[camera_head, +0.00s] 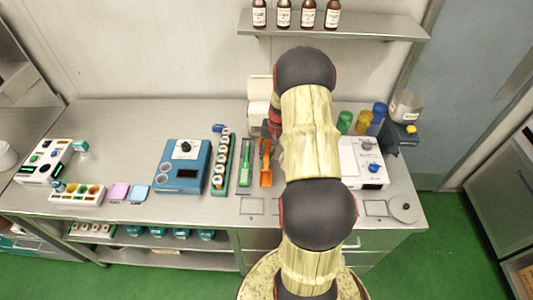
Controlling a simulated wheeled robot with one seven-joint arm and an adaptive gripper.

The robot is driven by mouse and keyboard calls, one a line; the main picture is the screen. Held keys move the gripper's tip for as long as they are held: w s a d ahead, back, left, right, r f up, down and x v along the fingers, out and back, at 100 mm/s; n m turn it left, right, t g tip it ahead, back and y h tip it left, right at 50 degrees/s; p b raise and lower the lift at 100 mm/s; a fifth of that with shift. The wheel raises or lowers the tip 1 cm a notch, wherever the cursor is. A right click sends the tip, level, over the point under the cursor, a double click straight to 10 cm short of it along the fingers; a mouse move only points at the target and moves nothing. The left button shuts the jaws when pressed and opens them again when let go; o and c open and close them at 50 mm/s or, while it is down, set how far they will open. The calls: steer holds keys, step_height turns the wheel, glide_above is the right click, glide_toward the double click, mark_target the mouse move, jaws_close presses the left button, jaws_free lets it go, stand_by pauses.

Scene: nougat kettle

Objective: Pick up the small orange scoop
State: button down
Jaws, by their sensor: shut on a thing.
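The small orange scoop (265,172) shows on the steel counter, just right of a long green tool (245,164). Its near end is in view and its far end meets my gripper. My gripper (268,137) is mostly hidden behind my own arm; a dark and red part of it shows at the scoop's far end. It is shut on the orange scoop. I cannot tell whether the scoop is clear of the counter.
A rack of small jars (221,165) and a blue device (182,167) stand to the left. A white device (367,165), coloured cups (361,122) and a metal pot (406,107) stand to the right. A shelf with bottles (333,26) hangs above. My arm covers the counter's middle.

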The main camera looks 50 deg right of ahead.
steer(key=shift+r, duration=0.5)
step_height(320, 180, up, 2)
steer(key=shift+r, duration=0.15)
steer(key=s+d+r+p, duration=0.4)
steer(key=s+r, duration=0.9)
steer(key=r, duration=0.1)
steer(key=shift+s+r, duration=0.2)
steer(key=shift+r, duration=0.15)
steer(key=shift+d, duration=0.1)
